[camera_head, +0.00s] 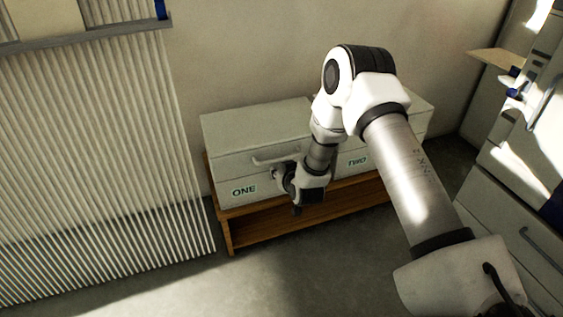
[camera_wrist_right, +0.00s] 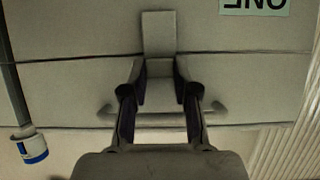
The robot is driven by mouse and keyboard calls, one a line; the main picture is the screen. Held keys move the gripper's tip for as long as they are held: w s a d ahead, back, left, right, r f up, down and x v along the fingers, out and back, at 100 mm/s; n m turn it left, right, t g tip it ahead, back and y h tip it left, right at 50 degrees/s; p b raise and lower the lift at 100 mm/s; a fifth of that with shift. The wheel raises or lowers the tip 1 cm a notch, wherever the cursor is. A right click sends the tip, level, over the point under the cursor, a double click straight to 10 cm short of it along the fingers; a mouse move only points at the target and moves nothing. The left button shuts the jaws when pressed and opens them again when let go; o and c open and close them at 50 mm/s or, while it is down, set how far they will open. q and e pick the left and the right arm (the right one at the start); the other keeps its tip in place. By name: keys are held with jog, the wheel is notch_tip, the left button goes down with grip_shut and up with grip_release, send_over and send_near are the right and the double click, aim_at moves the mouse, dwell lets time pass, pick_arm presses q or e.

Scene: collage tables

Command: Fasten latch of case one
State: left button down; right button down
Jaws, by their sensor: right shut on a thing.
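Case one (camera_head: 235,165) is a pale grey box with a closed lid, marked ONE, on a low wooden bench. Its front handle (camera_head: 268,161) shows beside my right gripper (camera_head: 295,200), which covers part of the case's front right side. In the right wrist view, which is upside down, the latch (camera_wrist_right: 158,35) is a pale flat tab lying across the seam between lid and body. My right gripper (camera_wrist_right: 158,80) is shut on the latch, one finger on each side. The ONE label (camera_wrist_right: 255,5) is at the top right there. My left gripper is not in view.
Case two (camera_head: 355,160) stands right of case one, partly hidden by my right arm. The wooden bench (camera_head: 235,240) has an open lower shelf. A ribbed radiator-like panel (camera_head: 100,160) stands at left, drawers (camera_head: 510,225) at right. The floor in front is clear.

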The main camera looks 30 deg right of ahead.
jog(key=c, duration=0.9)
grip_release()
jog(key=shift+w, duration=0.1)
jog(key=v, duration=1.2)
